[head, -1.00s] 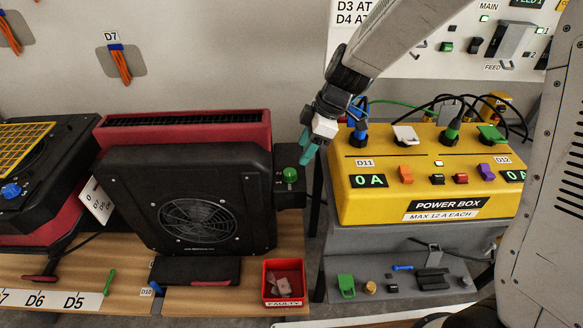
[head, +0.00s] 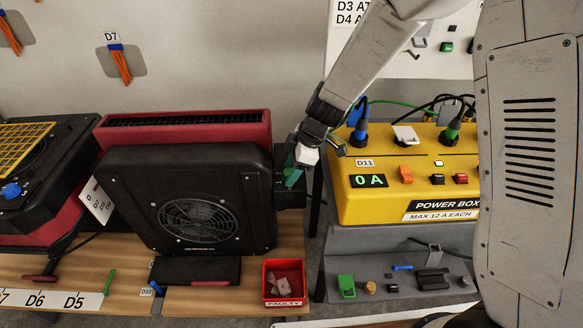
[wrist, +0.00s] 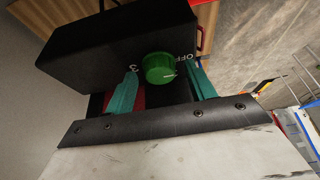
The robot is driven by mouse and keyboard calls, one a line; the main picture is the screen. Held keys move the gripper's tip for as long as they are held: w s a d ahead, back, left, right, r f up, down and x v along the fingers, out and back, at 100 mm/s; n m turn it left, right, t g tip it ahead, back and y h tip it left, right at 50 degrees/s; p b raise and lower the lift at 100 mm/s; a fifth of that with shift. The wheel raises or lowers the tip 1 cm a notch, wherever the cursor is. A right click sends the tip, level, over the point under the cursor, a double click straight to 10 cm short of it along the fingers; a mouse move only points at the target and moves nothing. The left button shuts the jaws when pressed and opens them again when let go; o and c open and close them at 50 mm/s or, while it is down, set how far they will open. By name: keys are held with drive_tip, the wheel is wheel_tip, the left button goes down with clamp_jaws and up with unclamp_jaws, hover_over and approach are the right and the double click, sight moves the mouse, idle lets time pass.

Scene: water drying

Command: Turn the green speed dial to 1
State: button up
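The green speed dial (wrist: 160,67) sits on the black control box (wrist: 110,45) on the side of the black fan unit (head: 205,195). In the wrist view, "OFF" shows to the right of the dial and "3" to its left. A pale mark on the dial points toward the right, roughly to the OFF side. My gripper (head: 293,178) is open, its teal fingers on either side of the dial. I cannot tell whether they touch it. In the head view my gripper largely covers the dial.
The yellow power box (head: 400,205) with plugs and switches stands on a grey stand to the right, close to my arm. A red faulty bin (head: 284,297) sits at the wooden bench's front edge. A red heater-like unit (head: 240,130) stands behind the fan.

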drive_tip(key=c, duration=0.9)
drive_tip(key=shift+o, duration=0.2)
drive_tip(key=shift+m, duration=0.4)
drive_tip(key=m+t, duration=0.1)
drive_tip(key=m, duration=0.1)
drive_tip(key=m+t, duration=0.1)
drive_tip(key=m, duration=0.1)
drive_tip(key=shift+s+m+h, duration=0.15)
drive_tip(key=shift+m+h, duration=0.15)
drive_tip(key=m+t+h, duration=0.1)
drive_tip(key=m, duration=0.3)
drive_tip(key=shift+s+a, duration=0.1)
drive_tip(key=shift+a, duration=0.05)
drive_tip(key=shift+m, duration=0.5)
drive_tip(key=o, duration=1)
drive_tip(key=shift+c, duration=0.2)
drive_tip(key=shift+t, duration=0.3)
